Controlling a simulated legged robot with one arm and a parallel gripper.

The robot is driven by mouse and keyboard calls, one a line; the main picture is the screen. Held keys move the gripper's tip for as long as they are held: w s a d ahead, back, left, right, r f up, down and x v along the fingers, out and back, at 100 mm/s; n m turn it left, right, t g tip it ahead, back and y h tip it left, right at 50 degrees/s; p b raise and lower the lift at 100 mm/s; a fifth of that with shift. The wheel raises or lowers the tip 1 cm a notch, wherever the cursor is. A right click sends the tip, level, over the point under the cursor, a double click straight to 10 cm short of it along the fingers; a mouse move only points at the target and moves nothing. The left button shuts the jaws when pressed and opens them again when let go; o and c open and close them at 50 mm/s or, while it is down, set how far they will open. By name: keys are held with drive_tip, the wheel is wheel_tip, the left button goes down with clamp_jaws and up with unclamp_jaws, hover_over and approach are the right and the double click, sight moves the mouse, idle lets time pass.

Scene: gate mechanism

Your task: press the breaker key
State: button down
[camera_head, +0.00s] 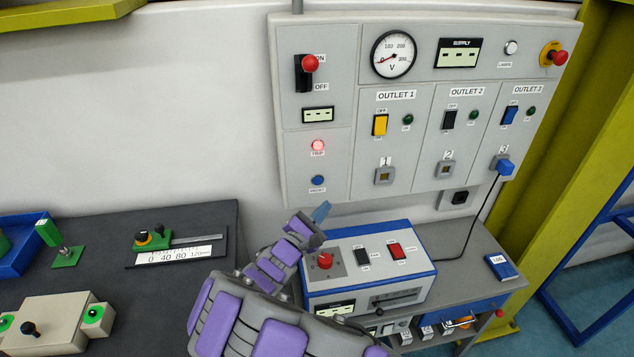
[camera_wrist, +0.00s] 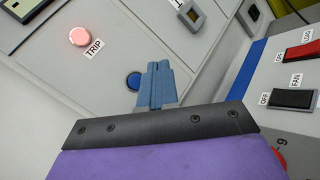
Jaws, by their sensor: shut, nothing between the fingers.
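My gripper (camera_head: 321,211) shows in the head view below the lower left of the grey wall panel. Its blue fingers (camera_wrist: 158,86) are together and empty in the wrist view. A round blue button (camera_head: 318,181) with a small label sits at the panel's lower left. In the wrist view the blue button (camera_wrist: 134,80) is just left of the fingertips and partly hidden by them; I cannot tell the gap. The red TRIP lamp (camera_head: 318,145) above it is lit. A red-knobbed ON/OFF lever (camera_head: 309,64) is higher up, with its knob near ON.
A control box (camera_head: 372,281) with a red knob and FAN switch stands on the bench close right of my arm. Yellow (camera_head: 380,125), black (camera_head: 448,119) and blue (camera_head: 510,115) outlet switches sit right on the panel. A blue plug (camera_head: 505,167) with a black cable hangs in outlet 3.

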drive_tip(key=w, duration=0.2)
drive_tip(key=w+a, duration=0.1)
drive_tip(key=w, duration=0.2)
drive_tip(key=w+a, duration=0.1)
drive_tip(key=w, duration=0.1)
drive_tip(key=shift+w+p, duration=0.15)
drive_tip(key=shift+p, duration=0.15)
drive_tip(key=shift+w, duration=0.1)
idle(1.7)
drive_tip(key=shift+w, duration=0.25)
drive_tip(key=shift+w+a+r+b, duration=0.1)
drive_tip(key=shift+w+a+b, duration=0.1)
drive_tip(key=shift+w+b, duration=0.2)
idle(0.7)
drive_tip(key=shift+s, duration=0.2)
drive_tip(key=shift+s+d, duration=0.2)
drive_tip(key=shift+s, duration=0.45)
drive_tip(key=shift+s+d, duration=0.25)
drive_tip(key=shift+s, duration=0.55)
drive_tip(key=shift+s+d, duration=0.25)
drive_tip(key=shift+s, duration=0.55)
drive_tip(key=shift+s+d, duration=0.25)
drive_tip(key=shift+s, duration=0.55)
